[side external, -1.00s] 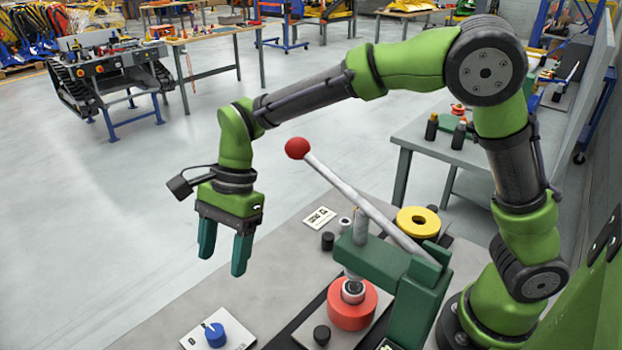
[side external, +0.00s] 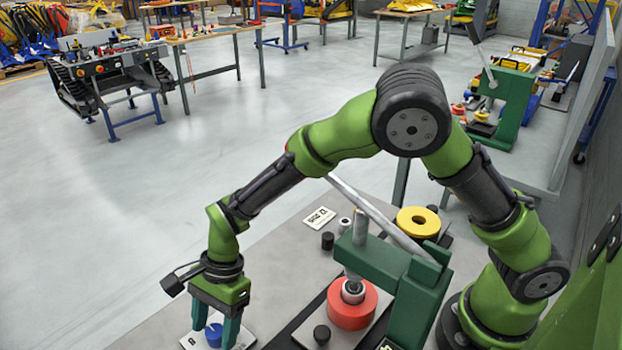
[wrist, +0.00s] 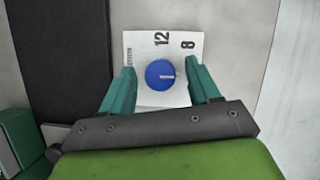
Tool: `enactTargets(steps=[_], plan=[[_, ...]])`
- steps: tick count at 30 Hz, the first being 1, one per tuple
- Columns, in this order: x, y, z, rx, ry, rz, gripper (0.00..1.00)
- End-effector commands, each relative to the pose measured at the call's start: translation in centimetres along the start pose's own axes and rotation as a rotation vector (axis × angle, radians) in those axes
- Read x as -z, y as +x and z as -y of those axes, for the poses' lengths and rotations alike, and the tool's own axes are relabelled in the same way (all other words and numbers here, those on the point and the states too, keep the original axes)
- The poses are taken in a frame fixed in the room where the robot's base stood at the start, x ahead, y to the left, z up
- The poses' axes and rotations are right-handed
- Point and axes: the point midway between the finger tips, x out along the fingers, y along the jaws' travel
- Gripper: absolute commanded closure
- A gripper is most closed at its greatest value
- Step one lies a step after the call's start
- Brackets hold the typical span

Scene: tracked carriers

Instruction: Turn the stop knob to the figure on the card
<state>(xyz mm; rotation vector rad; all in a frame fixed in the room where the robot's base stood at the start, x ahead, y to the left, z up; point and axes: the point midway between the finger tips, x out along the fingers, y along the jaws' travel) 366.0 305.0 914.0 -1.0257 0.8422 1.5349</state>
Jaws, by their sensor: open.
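The blue stop knob (side external: 214,335) sits on a white dial plate (wrist: 140,45). In the wrist view the knob (wrist: 158,74) shows a white pointer line toward the right. The printed figures 12 and 8 show beyond it on the plate; the near part of the plate is hidden. My gripper (wrist: 161,77) is open, with one green finger on each side of the knob. I cannot tell whether either finger touches it. In the side view my gripper (side external: 213,332) is low over the plate. A white card (side external: 319,217) lies on the bench; its print is too small to read surely.
A green press (side external: 410,290) with a long grey lever (side external: 375,215) stands right of my gripper, over a red round part (side external: 350,309). The bench left of the press is mostly clear.

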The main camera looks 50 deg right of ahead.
Motion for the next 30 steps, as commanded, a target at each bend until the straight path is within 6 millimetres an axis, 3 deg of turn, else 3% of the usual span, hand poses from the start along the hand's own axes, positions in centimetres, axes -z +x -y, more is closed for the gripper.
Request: enactTargets(steps=[4,15,30], plan=[[-0.01,-0.02,0.00,0.000,0.000,0.000,0.40],[0.01,-0.05,0.01,0.000,0.000,0.000,0.95],[0.09,-0.08,0.17,-0.059,-0.140,0.000,0.95]])
